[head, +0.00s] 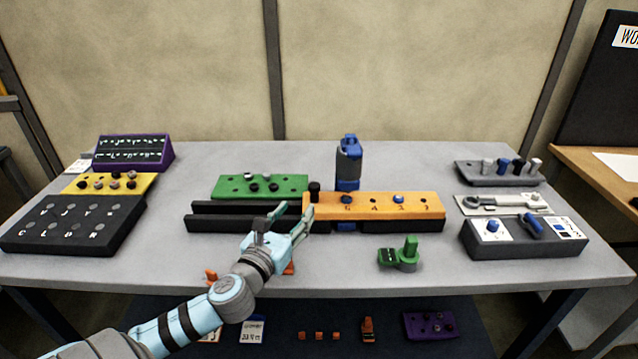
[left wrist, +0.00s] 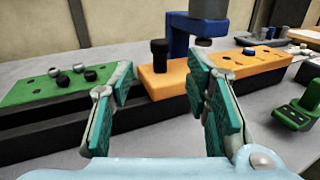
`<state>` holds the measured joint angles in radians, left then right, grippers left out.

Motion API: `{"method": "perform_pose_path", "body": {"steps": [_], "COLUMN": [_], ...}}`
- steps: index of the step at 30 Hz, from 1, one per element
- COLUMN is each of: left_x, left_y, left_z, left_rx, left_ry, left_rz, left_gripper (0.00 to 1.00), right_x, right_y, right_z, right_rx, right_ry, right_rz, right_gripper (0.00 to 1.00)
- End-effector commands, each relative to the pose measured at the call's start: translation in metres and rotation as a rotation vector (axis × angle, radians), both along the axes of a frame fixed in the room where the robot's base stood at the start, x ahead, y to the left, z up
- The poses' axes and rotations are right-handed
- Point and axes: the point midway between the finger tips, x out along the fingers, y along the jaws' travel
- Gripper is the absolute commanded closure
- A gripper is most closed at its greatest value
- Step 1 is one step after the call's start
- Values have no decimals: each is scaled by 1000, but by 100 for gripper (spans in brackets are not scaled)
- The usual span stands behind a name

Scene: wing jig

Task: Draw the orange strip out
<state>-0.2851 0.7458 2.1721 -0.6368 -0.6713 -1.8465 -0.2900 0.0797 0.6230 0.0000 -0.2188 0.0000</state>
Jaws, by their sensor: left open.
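The orange strip (head: 420,207) lies along the black rail jig (head: 215,223) and covers its right part. Its top carries marks, holes and blue-topped pegs. A black knob (head: 314,188) stands at the strip's left end. My left gripper (head: 293,212) is open at that left end, in front of the rails. In the left wrist view the open fingers (left wrist: 160,78) frame the strip's left end (left wrist: 160,82) and the black knob (left wrist: 160,55). Nothing is held between them. My right gripper does not show.
A blue and dark upright tool (head: 348,165) stands behind the strip. A green plate (head: 232,187) with dark pegs lies behind the rails. A green block (head: 398,256) sits in front at right. The table front centre is mostly clear; grey units (head: 515,243) stand at right.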

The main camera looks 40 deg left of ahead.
Motion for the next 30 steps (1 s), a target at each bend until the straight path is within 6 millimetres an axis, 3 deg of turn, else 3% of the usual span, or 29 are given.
{"method": "perform_pose_path", "body": {"steps": [6,12,17,24,30], "left_x": [62,101,112,113,112], "left_y": [16,27,30,30,30], "left_z": [1,-1,-1,-1,-1], "left_rx": [-12,-8,-7,-5,-5], "left_ry": [-7,-1,-1,1,1], "left_rz": [3,3,2,2,2], "left_gripper": [56,56,56,58,90], "right_x": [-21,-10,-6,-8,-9], "right_y": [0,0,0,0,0], "right_z": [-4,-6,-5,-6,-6], "right_rx": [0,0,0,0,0], "right_ry": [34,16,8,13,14], "right_rz": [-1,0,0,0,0], "right_gripper": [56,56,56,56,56]}}
